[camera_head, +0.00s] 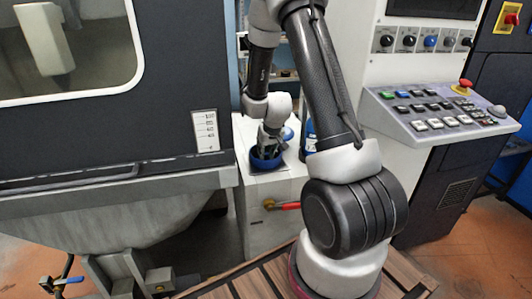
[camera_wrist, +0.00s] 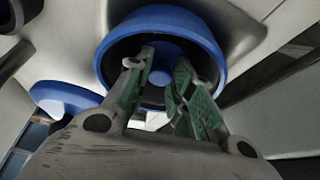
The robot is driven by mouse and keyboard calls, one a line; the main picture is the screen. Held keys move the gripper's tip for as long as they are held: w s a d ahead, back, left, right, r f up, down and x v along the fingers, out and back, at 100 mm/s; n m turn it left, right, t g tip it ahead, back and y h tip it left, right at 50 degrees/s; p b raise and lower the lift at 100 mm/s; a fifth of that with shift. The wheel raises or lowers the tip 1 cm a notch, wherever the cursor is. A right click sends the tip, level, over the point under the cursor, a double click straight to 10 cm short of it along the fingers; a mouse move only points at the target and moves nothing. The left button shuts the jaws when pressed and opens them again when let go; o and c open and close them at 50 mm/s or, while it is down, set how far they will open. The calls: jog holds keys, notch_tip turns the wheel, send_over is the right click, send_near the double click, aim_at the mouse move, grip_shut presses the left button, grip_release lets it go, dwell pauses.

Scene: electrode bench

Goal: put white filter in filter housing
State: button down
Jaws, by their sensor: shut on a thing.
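A large blue round part (camera_wrist: 208,38) with a raised rim and dark inside fills the top middle of the wrist view. It also shows in the head view (camera_head: 262,163), on top of a white cabinet. My gripper (camera_wrist: 165,72) reaches inside its rim, and its green-padded fingers are shut around the blue centre piece. The gripper also shows from above in the head view (camera_head: 270,146). I cannot make out a white filter in either view. I cannot tell whether this blue part is the filter housing or its cover.
A second, smaller blue round piece (camera_wrist: 62,98) lies to the left in the wrist view. The white cabinet (camera_head: 258,225) has a red-handled valve (camera_head: 284,205) on its front. A dark machine (camera_head: 165,110) stands close on the left; a control panel (camera_head: 432,108) is on the right.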

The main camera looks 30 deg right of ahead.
jog(key=c, duration=1.3)
grip_release()
jog(key=shift+f, duration=0.1)
jog(key=shift+o, duration=0.2)
jog(key=s+a+f+v, duration=0.1)
jog(key=s+a+v, duration=0.1)
jog(key=v, duration=2.2)
jog(key=s+a+r+n, duration=0.1)
jog(key=s+r, duration=0.3)
jog(key=s, duration=0.5)
jog(key=s+a+r, duration=0.2)
jog(key=s+r, duration=0.2)
jog(key=s, duration=0.6)
jog(key=shift+a+r+n+y, duration=0.25)
jog(key=shift+a+n+y, duration=0.05)
jog(key=shift+a+n, duration=0.1)
